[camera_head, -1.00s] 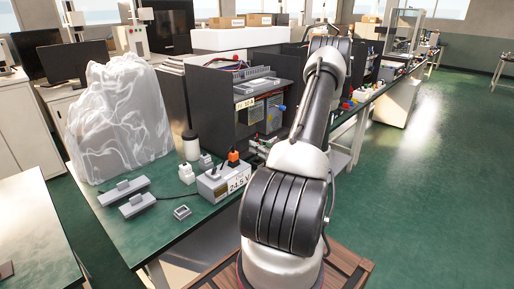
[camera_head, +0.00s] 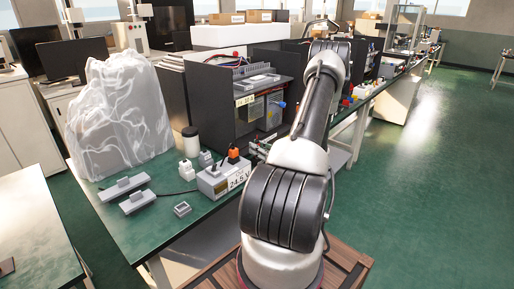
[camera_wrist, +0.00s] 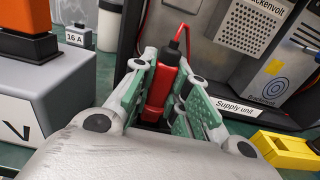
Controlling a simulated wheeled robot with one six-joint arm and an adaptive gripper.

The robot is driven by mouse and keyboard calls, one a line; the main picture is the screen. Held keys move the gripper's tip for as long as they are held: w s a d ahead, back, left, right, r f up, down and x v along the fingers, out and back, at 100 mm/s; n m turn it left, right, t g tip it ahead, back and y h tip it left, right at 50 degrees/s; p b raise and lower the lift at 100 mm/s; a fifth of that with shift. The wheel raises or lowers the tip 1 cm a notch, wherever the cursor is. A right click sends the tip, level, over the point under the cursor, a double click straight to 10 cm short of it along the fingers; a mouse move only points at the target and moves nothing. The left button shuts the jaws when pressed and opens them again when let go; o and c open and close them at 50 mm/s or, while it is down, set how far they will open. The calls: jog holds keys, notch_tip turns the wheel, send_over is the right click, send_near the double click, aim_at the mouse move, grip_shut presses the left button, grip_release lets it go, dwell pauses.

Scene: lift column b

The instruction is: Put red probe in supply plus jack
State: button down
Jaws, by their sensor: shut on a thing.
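The red probe (camera_wrist: 158,88) is in the wrist view, roughly upright between the green-padded fingers of my gripper (camera_wrist: 166,98). My gripper is shut on it. A red lead rises from the probe's top and bends over. The probe's lower end is hidden by the fingers and wrist. The grey supply unit (camera_wrist: 225,62), labelled "Supply unit", stands just behind and to the right of the probe. I cannot make out its plus jack. In the head view my gripper is hidden behind my arm.
A grey meter box (camera_head: 215,182) reading 24.5 V, with an orange part on top, stands left of my arm; it also shows in the wrist view (camera_wrist: 40,95). A yellow object (camera_wrist: 285,152) lies at right. A plastic-covered object (camera_head: 118,120) fills the bench's left.

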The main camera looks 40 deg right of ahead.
jog(key=shift+f, duration=0.95)
jog(key=c, duration=1.3)
grip_release()
jog(key=s, duration=0.8)
jog(key=s+d, duration=0.1)
jog(key=s, duration=0.3)
jog(key=shift+f, duration=0.1)
